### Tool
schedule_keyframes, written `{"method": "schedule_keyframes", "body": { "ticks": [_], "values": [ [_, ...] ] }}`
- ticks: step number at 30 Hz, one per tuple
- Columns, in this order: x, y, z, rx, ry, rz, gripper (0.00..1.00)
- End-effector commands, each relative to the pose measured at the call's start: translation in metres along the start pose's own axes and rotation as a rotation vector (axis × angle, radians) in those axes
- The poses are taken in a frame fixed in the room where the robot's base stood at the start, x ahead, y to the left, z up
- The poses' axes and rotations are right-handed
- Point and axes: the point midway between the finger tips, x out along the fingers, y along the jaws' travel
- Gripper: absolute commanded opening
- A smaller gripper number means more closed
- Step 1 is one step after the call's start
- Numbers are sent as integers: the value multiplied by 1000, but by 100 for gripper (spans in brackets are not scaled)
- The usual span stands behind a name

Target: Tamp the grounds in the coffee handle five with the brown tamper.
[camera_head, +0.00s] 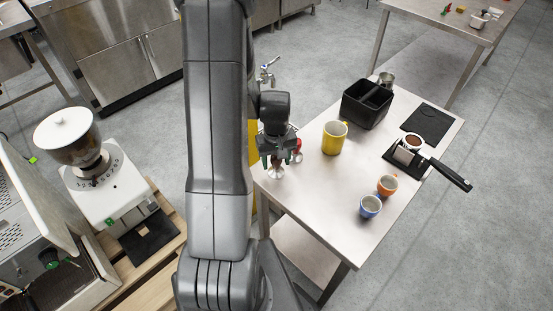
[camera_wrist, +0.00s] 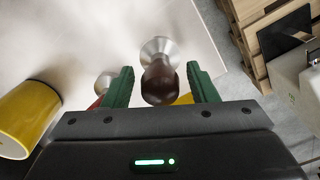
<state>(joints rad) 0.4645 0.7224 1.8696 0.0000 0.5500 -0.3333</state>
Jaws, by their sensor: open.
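The brown tamper (camera_head: 277,170) stands near the left corner of the steel table (camera_head: 315,180). In the wrist view its dark brown handle (camera_wrist: 160,83) shows between the two green fingers, with its silver base beyond. My gripper (camera_head: 278,160) is open around the handle, with a gap visible on both sides; it also shows in the wrist view (camera_wrist: 160,88). The coffee handle (camera_head: 447,173) rests in a black holder (camera_head: 394,155) at the table's right, its black grip sticking out past the edge. Brown grounds (camera_head: 414,140) show in its basket.
A second tamper with red (camera_head: 298,150) stands close beside my gripper. A yellow mug (camera_head: 334,138), an orange cup (camera_head: 387,185), a blue cup (camera_head: 370,206), a black box (camera_head: 366,104) and a black mat (camera_head: 428,123) are on the table. The table's middle front is clear.

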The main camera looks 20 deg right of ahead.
Motion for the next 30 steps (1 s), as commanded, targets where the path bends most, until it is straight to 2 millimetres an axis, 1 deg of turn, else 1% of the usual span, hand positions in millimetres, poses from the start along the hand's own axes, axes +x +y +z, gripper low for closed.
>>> {"method": "schedule_keyframes", "body": {
  "ticks": [7, 11, 12, 15, 20, 30],
  "values": [
    [0, 0, 0, 0, 0, 0, 53],
    [0, 0, 0, 0, 0, 0, 27],
    [0, 0, 0, 0, 0, 0, 19],
    [0, 0, 0, 0, 1, 0, 2],
    [-4, 0, 0, 0, 2, 1, 2],
    [-30, 0, 0, 0, 2, 1, 2]
  ]
}}
